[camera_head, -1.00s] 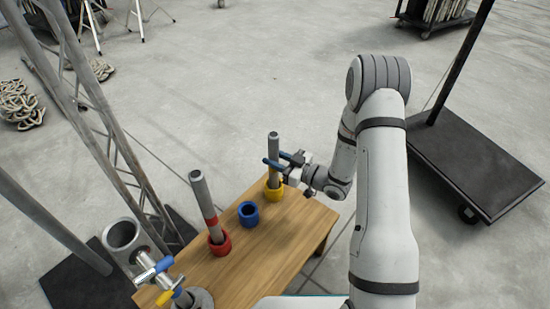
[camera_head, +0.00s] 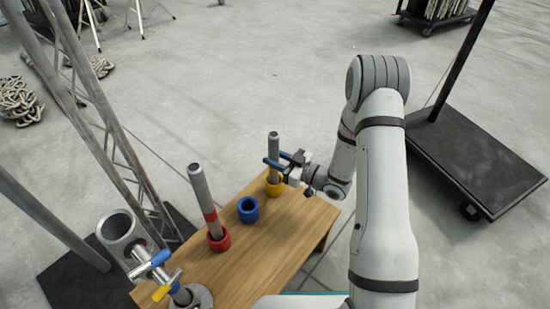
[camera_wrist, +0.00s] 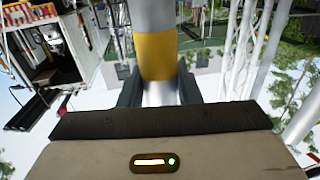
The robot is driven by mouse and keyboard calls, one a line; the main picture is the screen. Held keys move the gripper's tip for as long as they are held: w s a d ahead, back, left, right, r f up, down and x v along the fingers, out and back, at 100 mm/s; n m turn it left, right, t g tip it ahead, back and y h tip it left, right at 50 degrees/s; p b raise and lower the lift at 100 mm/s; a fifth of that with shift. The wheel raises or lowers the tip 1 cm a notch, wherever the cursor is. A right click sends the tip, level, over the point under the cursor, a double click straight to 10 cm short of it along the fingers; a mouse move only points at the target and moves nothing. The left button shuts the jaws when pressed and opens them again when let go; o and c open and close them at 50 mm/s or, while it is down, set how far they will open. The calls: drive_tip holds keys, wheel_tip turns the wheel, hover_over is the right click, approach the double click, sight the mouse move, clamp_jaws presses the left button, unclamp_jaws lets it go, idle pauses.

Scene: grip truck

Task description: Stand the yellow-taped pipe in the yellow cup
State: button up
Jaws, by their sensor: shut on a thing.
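The yellow-taped pipe (camera_head: 273,143) stands upright with its lower end in the yellow cup (camera_head: 275,188) at the far end of the wooden table. My gripper (camera_head: 274,162) is shut on this pipe above the cup. In the wrist view the pipe with its yellow tape band (camera_wrist: 156,55) sits between my fingers (camera_wrist: 158,90). The pipe's bottom inside the cup is hidden, so I cannot tell whether it touches the cup's floor.
A red-taped pipe (camera_head: 200,187) leans slightly in the red cup (camera_head: 219,239). The blue cup (camera_head: 248,210) between them is empty. Blue- and yellow-taped pipes (camera_head: 160,268) lie tilted at a metal holder (camera_head: 120,231) near the front left. A dark cart (camera_head: 470,160) stands at the right.

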drive_tip(key=shift+f, duration=0.3)
drive_tip(key=o, duration=1.2)
drive_tip(key=p+v, duration=0.1)
drive_tip(key=v, duration=0.6)
drive_tip(key=shift+s+d+p, duration=0.2)
drive_tip(key=shift+d+p, duration=0.1)
drive_tip(key=shift+p, duration=0.1)
drive_tip(key=shift+r, duration=0.1)
